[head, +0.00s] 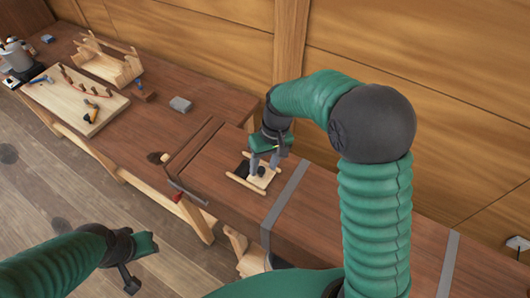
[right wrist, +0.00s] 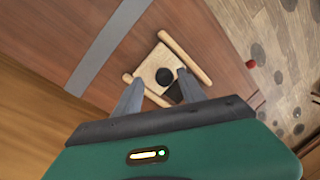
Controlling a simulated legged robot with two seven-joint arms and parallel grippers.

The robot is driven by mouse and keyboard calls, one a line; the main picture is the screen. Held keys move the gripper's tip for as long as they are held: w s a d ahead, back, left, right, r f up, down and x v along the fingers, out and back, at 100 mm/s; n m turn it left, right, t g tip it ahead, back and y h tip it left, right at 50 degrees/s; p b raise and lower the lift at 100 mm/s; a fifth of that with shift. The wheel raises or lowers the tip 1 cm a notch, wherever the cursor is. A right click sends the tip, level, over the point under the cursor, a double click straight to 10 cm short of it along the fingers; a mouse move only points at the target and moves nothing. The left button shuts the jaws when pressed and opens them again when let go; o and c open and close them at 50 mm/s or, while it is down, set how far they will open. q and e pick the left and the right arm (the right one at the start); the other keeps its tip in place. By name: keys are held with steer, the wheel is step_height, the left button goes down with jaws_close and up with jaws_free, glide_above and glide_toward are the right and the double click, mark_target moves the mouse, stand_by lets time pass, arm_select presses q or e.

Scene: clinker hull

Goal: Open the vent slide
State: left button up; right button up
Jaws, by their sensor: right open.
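The vent slide (right wrist: 153,62) is a pale wooden plate with a round black knob (right wrist: 164,77). It sits between two pale wooden rails (right wrist: 186,57) on a brown wooden surface; the plate also shows in the head view (head: 264,181). A dark patch (head: 241,170), seemingly part of the vent opening, shows beside the plate. My right gripper (head: 264,166) is over the slide. In the right wrist view its open fingers (right wrist: 160,76) lie on either side of the knob, with gaps; contact is not visible. My left gripper (head: 139,262) hangs low at the left, away from the slide; its jaws are unclear.
A grey strap (head: 285,203) crosses the surface just right of the vent. A wooden wall (head: 400,80) rises behind. The surface around the rails is clear.

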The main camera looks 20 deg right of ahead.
mark_target(269, 171)
step_height(269, 171, up, 16)
steer(key=d+b, duration=0.2)
steer(key=d, duration=0.1)
steer(key=shift+w+b, duration=0.25)
steer(key=shift+b, duration=0.05)
steer(key=shift+a, duration=0.2)
steer(key=shift+s+a+f, duration=0.1)
